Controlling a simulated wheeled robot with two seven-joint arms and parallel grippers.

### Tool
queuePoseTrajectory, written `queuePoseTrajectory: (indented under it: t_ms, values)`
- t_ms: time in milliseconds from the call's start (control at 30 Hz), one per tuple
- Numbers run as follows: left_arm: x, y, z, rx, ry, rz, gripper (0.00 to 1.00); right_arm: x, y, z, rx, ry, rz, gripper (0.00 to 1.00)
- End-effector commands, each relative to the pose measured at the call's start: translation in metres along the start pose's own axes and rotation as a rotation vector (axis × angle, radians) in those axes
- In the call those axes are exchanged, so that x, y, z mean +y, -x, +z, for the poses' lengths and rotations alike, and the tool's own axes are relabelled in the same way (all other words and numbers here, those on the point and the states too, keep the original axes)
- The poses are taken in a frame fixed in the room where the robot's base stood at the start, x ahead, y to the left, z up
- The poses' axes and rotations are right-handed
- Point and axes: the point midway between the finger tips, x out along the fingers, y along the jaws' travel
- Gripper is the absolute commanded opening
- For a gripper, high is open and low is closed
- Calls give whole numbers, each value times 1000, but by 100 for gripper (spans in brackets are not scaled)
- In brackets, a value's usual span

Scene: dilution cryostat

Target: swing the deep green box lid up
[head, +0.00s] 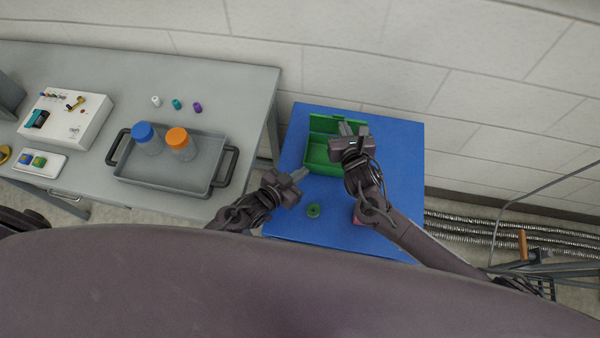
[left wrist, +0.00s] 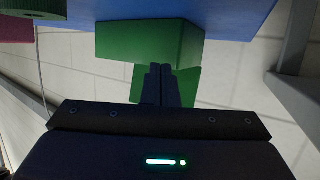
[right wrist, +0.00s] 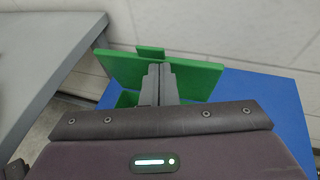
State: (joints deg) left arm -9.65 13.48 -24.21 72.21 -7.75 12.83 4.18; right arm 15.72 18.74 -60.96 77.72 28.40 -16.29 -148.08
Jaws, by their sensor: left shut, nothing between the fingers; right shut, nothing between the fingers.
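The deep green box (head: 318,160) stands on the blue table. Its lid (head: 325,123) is up, standing along the back edge; in the right wrist view the lid (right wrist: 195,80) shows as an upright panel with a small tab on its top edge. My right gripper (head: 349,128) is shut and empty in front of the lid, hiding part of it and of the box; whether it touches the lid I cannot tell. My left gripper (head: 302,173) is shut and empty at the box's left front side. The left wrist view shows the box (left wrist: 150,42) just beyond its fingertips.
A small green round thing (head: 313,210) and a partly hidden pink thing (head: 357,216) are on the blue table (head: 400,140) in front of the box. A grey bench (head: 230,90) at left holds a tray (head: 205,178) with two capped bottles. A wall stands behind.

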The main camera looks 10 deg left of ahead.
Motion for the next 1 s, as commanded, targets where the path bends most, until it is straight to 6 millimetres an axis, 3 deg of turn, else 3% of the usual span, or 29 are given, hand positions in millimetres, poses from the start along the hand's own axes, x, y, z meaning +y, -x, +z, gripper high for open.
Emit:
queuePoseTrajectory:
  t_ms: [733,1000]
  values:
    - [0,0,0,0,0,0,0,-9,-25,16,-1,-1,0,0]
    - [0,0,0,0,0,0,0,-9,-24,16,-1,-1,0,0]
